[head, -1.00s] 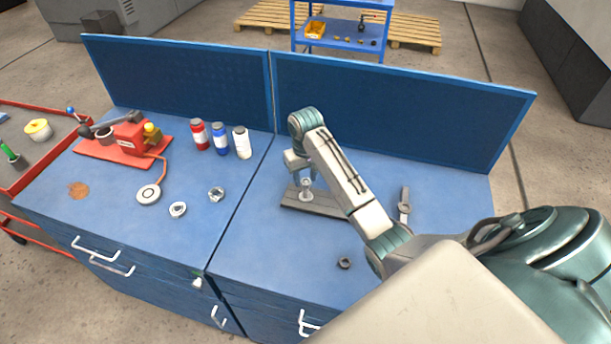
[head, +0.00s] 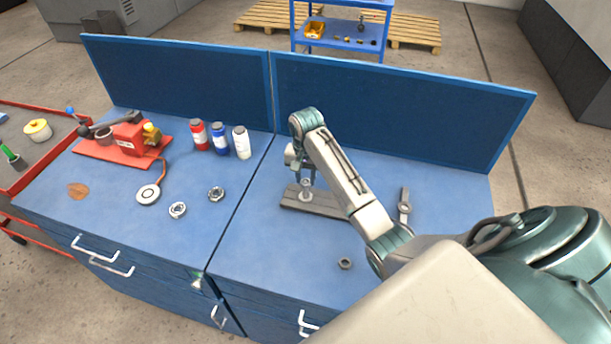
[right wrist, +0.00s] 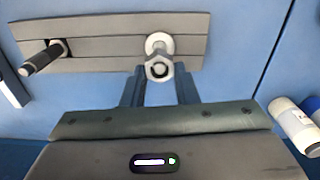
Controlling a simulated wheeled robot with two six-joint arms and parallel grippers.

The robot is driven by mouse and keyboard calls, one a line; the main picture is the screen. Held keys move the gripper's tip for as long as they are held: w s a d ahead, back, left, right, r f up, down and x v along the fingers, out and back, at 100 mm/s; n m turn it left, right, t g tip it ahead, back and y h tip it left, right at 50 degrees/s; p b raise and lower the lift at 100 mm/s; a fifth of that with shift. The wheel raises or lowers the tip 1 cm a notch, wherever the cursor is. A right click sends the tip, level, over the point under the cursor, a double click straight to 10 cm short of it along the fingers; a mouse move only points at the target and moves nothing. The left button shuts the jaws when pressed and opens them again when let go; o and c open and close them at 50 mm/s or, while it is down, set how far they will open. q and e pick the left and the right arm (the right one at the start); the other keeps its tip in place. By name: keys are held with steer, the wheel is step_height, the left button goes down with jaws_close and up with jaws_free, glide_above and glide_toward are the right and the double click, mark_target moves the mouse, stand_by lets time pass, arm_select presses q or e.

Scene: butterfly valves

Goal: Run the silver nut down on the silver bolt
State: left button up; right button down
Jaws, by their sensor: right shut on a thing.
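The silver bolt (right wrist: 157,48) stands on a grey plate (right wrist: 100,60), at the plate's right end in the right wrist view. The silver nut (right wrist: 158,67) is at the bolt's near end, between the fingertips of my right gripper (right wrist: 159,84). The gripper is shut on the nut; how far the nut sits along the thread is hard to tell. In the head view, my right gripper (head: 307,180) points down over the bolt (head: 306,192) on the plate (head: 330,207). My left gripper is out of view.
A dark bolt (right wrist: 42,57) stands at the plate's other end. A loose dark nut (head: 345,263) and a wrench-like tool (head: 404,207) lie on the right bench. Several bottles (head: 220,139), a red press (head: 130,139) and two metal rings (head: 178,210) are on the left bench.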

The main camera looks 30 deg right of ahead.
steer(key=m, duration=0.4)
steer(key=shift+s, duration=0.1)
steer(key=m, duration=0.5)
steer(key=shift+s, duration=0.1)
steer(key=m, duration=0.3)
steer(key=shift+m, duration=0.4)
steer(key=m, duration=0.4)
steer(key=shift+s, duration=0.1)
steer(key=c, duration=1.4)
jaws_free()
steer(key=shift+o, duration=0.2)
